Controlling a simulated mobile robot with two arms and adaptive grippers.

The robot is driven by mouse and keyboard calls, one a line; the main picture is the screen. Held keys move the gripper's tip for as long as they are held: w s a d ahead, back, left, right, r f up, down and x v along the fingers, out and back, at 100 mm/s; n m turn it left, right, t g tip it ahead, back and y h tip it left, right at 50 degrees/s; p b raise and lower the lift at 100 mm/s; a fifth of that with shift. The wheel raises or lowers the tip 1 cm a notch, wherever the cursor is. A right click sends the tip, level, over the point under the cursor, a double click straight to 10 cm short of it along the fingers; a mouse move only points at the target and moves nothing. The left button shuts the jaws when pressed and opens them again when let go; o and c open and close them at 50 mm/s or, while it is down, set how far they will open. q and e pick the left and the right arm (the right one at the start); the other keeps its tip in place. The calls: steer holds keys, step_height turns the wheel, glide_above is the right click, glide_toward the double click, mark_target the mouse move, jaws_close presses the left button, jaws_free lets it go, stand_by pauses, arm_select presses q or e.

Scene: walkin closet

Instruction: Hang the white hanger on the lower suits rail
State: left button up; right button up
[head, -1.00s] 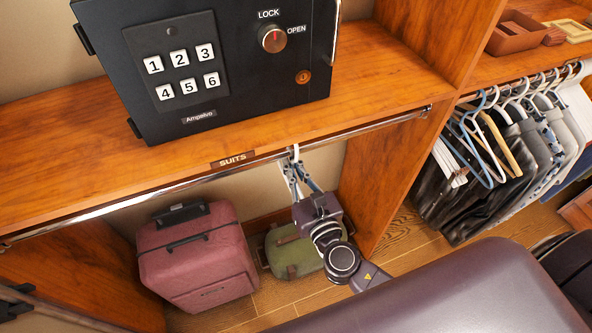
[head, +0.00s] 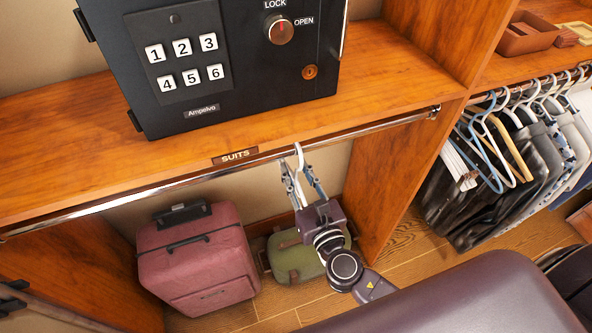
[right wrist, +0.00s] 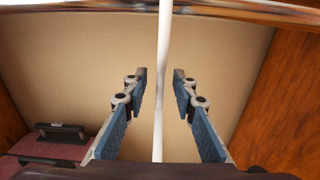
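The white hanger (head: 299,152) is at the lower suits rail (head: 209,180), below the SUITS label (head: 235,156). Its hook rises to the rail; whether it bears on the rail is not clear. My right gripper (head: 302,182) is just below the rail, around the hanger. In the right wrist view, the white hanger (right wrist: 161,65) runs upright between the blue-padded fingers of the right gripper (right wrist: 159,82), with a gap on each side. It passes in front of the rail (right wrist: 240,12). The hanger's lower part is hidden by the gripper. My left gripper is not in view.
A black safe (head: 235,60) stands on the wooden shelf (head: 60,150) above the rail. A pink suitcase (head: 195,255) and a green bag (head: 295,262) are on the floor below. A wooden partition (head: 385,170) stands to the right, with clothes and hangers (head: 520,140) beyond it.

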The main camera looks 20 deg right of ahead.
steer(key=s, duration=1.2)
steer(key=shift+d, duration=0.2)
steer(key=shift+d, duration=0.1)
